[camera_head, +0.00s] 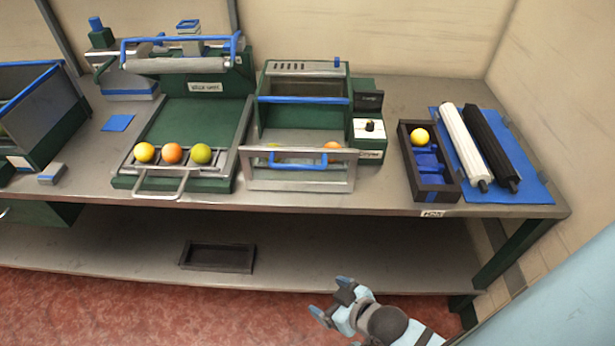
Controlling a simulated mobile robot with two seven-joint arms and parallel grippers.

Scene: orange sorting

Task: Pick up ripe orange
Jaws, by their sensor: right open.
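My right gripper (331,298) is open and empty, low in front of the bench, apart from all the fruits. My left gripper is out of view.
A white roller (461,145) and a black roller (490,148) lie on a blue mat (533,183). A green-grey bin (50,115) stands at far left. The bench's front edge (390,209) and lower shelf (330,260), with a dark tray (217,257), lie before my gripper.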

